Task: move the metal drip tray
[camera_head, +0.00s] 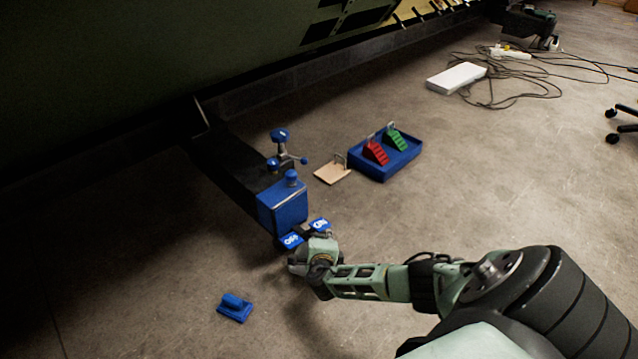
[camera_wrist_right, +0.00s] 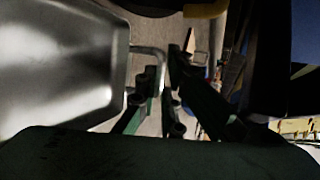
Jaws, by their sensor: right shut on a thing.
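The metal drip tray (camera_wrist_right: 60,65) fills the left of the right wrist view, a shiny grey pan with a raised rim. A thin metal handle (camera_wrist_right: 150,52) sticks out from its right side. My right gripper (camera_wrist_right: 162,82) is shut on this handle, with a finger on each side. In the head view my right gripper (camera_head: 308,245) is low in front of the blue end of a dark beam. I cannot make out the tray in the head view. My left gripper is not in view.
The dark beam with a blue end (camera_head: 283,205) carries blue clamp knobs (camera_head: 281,135). A blue bin (camera_head: 385,168) holds a red part and a green part, with a tan board (camera_head: 332,174) beside it. A blue block (camera_head: 235,308) lies on the floor. Cables and a white box (camera_head: 456,78) lie farther back.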

